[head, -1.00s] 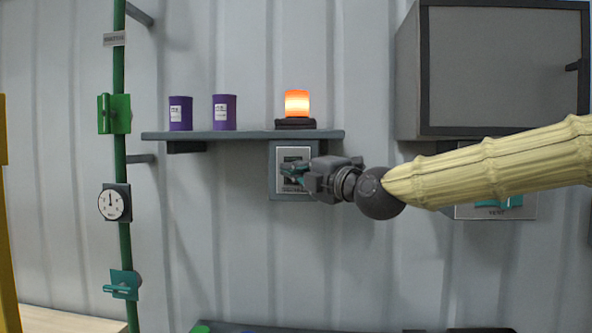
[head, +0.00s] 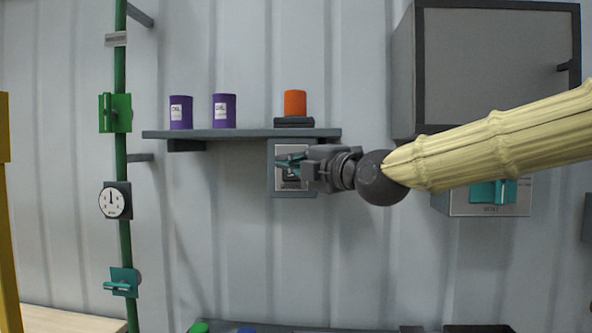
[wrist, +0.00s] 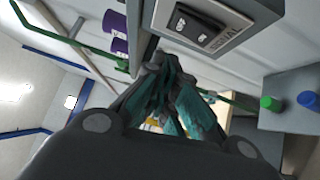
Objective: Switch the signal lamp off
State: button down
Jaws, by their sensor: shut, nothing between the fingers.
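The signal lamp (head: 295,104) stands on a dark base on the wall shelf in the head view. Its orange dome is dull and unlit. Below the shelf is a switch box with a pale plate (head: 279,187); a dark rocker (wrist: 196,27) and part of the word "SIGNAL" show on it in the wrist view. My gripper (head: 283,163) is in front of the switch plate in the head view, fingers shut and empty, hiding part of it. In the wrist view the closed fingers (wrist: 166,72) are beside the box; I cannot tell whether they touch it.
Two purple cans (head: 202,112) stand on the shelf (head: 240,133) left of the lamp. A green pipe (head: 122,170) with valves and a gauge (head: 113,201) runs down the left. A grey cabinet (head: 497,70) and a box with a teal handle (head: 493,192) are at right.

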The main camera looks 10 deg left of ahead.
jog(key=r+b+v, duration=0.1)
jog(key=b+v, duration=0.2)
jog(key=v, duration=0.6)
jog(key=shift+d+r, duration=0.3)
jog(key=shift+r, duration=0.05)
